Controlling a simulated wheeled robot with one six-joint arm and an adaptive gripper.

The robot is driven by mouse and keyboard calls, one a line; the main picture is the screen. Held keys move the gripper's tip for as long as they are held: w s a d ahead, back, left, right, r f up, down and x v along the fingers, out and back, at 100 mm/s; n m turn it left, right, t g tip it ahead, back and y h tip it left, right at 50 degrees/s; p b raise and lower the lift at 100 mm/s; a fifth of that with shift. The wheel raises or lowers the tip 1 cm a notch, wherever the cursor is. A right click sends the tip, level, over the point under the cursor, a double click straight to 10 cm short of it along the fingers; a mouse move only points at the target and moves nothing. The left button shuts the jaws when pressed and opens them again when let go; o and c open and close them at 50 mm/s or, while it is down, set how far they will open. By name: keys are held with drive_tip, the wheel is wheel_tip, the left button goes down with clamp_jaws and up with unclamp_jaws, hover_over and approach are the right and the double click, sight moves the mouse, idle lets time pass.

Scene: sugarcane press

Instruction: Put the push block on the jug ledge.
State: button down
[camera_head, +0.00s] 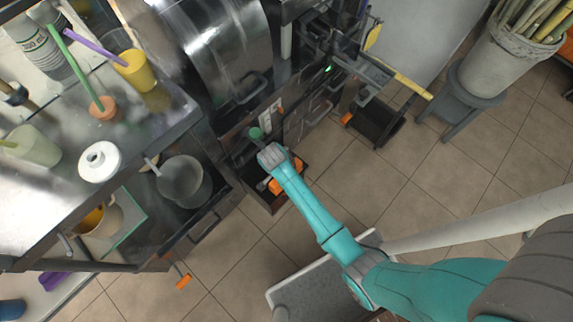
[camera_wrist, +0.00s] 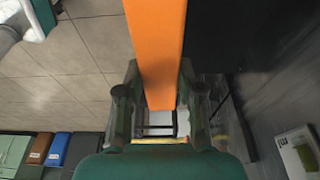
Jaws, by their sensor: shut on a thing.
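An orange block (camera_wrist: 157,45), which looks like the push block, is between the two fingers of my gripper (camera_wrist: 159,98) in the wrist view. It runs from the top edge down to the fingers, and my gripper is shut on it. In the head view my wrist is at the front of the steel press (camera_head: 225,50), and the arm hides most of the gripper. Orange parts (camera_head: 277,186) show beside the arm, over a dark tray-like ledge (camera_head: 262,197) low on the press. I cannot tell whether this is the jug ledge, or whether the block touches it.
A steel counter (camera_head: 150,118) with cups and a white lidded pot (camera_head: 99,161) is at left. A pan (camera_head: 184,181) sits on a lower shelf. A bucket of cane (camera_head: 505,62) stands on a grey stool (camera_head: 462,98) at upper right.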

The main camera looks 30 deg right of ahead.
drive_tip(key=shift+x, duration=0.85)
drive_tip(key=shift+a, duration=0.2)
drive_tip(key=c, duration=0.7)
unclamp_jaws()
drive_tip(key=shift+f, duration=0.1)
drive_tip(key=v, duration=1.2)
drive_tip(key=shift+s, duration=0.1)
